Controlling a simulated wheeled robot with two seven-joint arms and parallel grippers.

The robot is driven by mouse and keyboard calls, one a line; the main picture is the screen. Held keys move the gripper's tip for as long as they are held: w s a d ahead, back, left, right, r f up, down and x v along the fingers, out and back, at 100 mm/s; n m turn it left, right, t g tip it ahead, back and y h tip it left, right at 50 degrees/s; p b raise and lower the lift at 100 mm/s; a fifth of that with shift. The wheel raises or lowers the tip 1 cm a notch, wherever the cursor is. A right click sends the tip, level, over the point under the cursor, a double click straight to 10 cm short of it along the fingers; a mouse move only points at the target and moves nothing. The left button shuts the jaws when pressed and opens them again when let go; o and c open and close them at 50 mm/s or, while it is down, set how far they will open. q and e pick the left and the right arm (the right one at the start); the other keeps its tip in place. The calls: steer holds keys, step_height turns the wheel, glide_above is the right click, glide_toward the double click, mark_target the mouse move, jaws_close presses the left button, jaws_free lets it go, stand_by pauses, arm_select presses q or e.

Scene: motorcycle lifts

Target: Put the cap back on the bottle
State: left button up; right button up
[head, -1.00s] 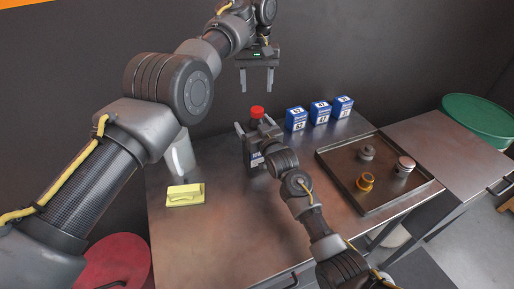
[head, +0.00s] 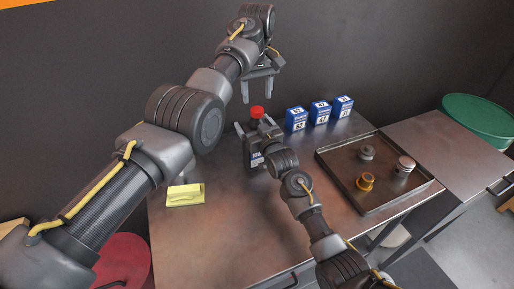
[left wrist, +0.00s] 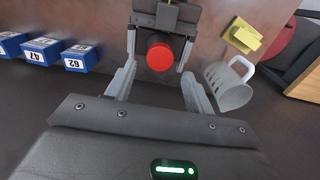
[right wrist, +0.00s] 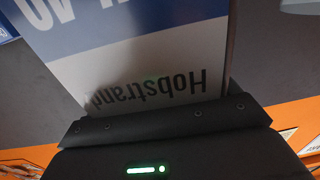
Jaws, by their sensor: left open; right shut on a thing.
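The bottle (head: 257,160) stands upright on the metal bench, partly hidden by my right gripper (head: 254,127). That gripper is shut on it. Its blue and white label (right wrist: 150,75) fills much of the right wrist view. A red cap (head: 257,112) is at the bottle's top; how it is seated cannot be told. My left gripper (head: 260,101) is open, pointing down above the cap. In the left wrist view the red cap (left wrist: 160,55) shows between and beyond the open fingers, which look apart from it.
Several blue and white boxes (head: 297,119) stand at the back. A metal tray (head: 335,178) at right holds small parts. A white jug (left wrist: 230,88) stands near the bottle. The bench front is clear.

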mark_target(257, 109)
arm_select(q)
steer(key=shift+f, duration=2.6)
steer(key=c, duration=1)
steer(key=m, duration=0.6)
steer(key=shift+m, duration=0.3)
steer(key=o, duration=1.1)
